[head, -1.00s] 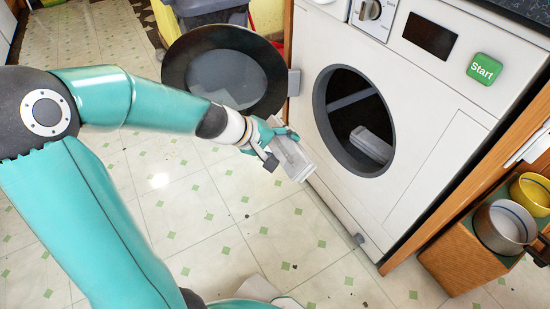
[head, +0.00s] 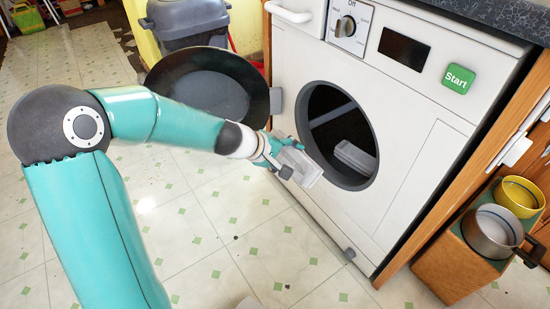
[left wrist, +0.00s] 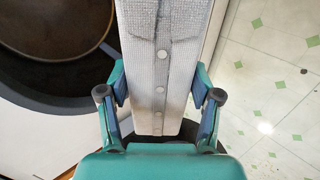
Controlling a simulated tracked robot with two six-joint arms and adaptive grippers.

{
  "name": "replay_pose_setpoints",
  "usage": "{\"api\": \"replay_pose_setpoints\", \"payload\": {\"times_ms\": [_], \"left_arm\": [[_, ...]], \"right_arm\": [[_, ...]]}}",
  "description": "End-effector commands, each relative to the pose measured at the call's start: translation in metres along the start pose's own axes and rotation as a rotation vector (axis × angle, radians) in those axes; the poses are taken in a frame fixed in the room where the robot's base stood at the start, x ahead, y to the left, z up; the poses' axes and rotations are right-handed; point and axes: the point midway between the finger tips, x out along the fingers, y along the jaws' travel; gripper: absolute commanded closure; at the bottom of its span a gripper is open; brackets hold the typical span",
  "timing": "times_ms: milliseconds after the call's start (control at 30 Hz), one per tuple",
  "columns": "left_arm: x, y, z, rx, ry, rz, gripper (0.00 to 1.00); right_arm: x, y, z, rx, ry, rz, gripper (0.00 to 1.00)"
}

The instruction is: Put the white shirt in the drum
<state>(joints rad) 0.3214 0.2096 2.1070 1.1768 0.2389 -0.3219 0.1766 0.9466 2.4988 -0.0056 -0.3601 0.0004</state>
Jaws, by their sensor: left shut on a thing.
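My left gripper (head: 275,152) is shut on a folded white shirt (head: 300,166). The gripper and shirt are in front of the washing machine, just left of the round opening of the drum (head: 343,128). In the left wrist view the shirt (left wrist: 160,60) shows a row of buttons and lies between the two fingers (left wrist: 160,100). The round door (head: 198,85) stands open to the left. Inside the drum lies a pale grey folded item (head: 356,158). The drum opening (left wrist: 45,50) also shows at the left of the wrist view. My right gripper is not in view.
A green Start button (head: 458,79) and a knob (head: 346,26) are on the machine's front (head: 405,150). A wooden box (head: 462,262) with a pot (head: 494,230) and a yellow bowl (head: 519,196) stands at the right. A grey bin (head: 187,20) is behind the door. The tiled floor is clear.

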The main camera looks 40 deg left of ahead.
Motion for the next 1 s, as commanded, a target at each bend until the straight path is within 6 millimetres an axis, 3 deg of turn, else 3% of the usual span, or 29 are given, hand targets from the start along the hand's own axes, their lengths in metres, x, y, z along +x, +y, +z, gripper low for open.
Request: {"api": "replay_pose_setpoints", "payload": {"times_ms": [1000], "left_arm": [[0.101, 0.07, -0.001, 0.003, 0.0, 0.001, 0.75]], "right_arm": [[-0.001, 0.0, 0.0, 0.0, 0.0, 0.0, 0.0]]}}
